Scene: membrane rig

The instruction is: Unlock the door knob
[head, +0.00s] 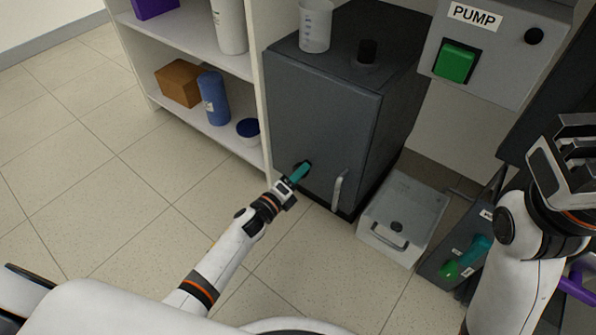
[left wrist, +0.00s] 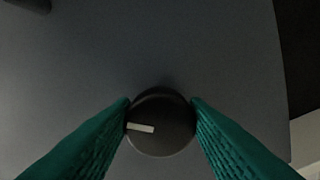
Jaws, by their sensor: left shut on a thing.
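The door knob (left wrist: 163,128) is a round dark knob with a pale pointer line, which points left in the left wrist view. It sits on the dark grey cabinet door (head: 318,130). My left gripper (head: 301,172) reaches the door's lower left part, and its teal fingers (left wrist: 160,118) are shut on the knob from both sides. In the head view the fingers mostly hide the knob. My right gripper (head: 566,160) is raised at the right edge, far from the knob; its fingertips are not clear.
A vertical door handle (head: 339,189) is right of the knob. A grey box with a handle (head: 402,215) stands on the floor to the right. A beaker (head: 315,27) stands on the cabinet. White shelves (head: 190,42) are at left. A pump panel (head: 500,65) hangs upper right.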

